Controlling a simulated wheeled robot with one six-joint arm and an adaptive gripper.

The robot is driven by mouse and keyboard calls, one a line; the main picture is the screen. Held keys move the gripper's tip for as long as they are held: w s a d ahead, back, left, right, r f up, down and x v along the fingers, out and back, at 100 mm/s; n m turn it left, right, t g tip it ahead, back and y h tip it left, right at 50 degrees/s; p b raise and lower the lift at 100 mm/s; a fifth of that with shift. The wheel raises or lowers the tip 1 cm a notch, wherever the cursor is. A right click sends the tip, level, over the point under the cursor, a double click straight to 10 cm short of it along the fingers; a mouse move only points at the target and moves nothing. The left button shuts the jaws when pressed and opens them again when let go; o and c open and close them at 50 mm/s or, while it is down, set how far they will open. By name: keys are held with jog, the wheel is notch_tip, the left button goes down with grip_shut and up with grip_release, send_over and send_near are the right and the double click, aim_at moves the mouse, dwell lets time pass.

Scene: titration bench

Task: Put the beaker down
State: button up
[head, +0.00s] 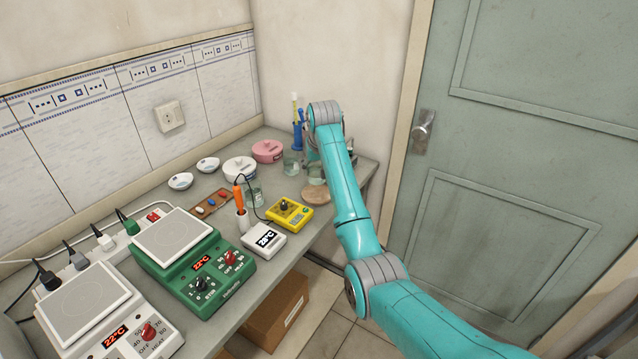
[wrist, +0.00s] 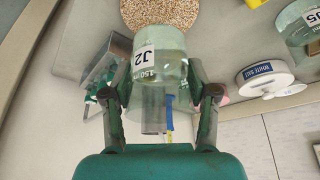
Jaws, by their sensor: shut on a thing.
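A clear glass beaker marked J2 and 150 ml (wrist: 170,72) is between the fingers of my gripper (wrist: 160,88) in the wrist view. The fingers are shut on its sides. A round speckled cork mat (wrist: 160,12) shows just past the beaker at the top of that view. In the head view the cork mat (head: 316,196) lies near the bench's right end, beside my gripper (head: 318,155). My arm hides much of the gripper and the held beaker there. I cannot tell whether the beaker touches the bench.
Another beaker (head: 291,163) stands left of my gripper, near a pink pot (head: 267,151) and a white pot (head: 239,169). A blue stand (head: 298,135) is behind. A yellow device (head: 290,214) is nearer on the bench (head: 325,232). A wall and door are close on the right.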

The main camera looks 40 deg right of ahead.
aim_at(317, 181)
jog(key=shift+f, duration=2.45)
jog(key=shift+f, duration=0.1)
jog(key=o, duration=1.2)
jog(key=shift+o, duration=0.2)
jog(key=v, duration=1.2)
jog(key=shift+a, duration=0.1)
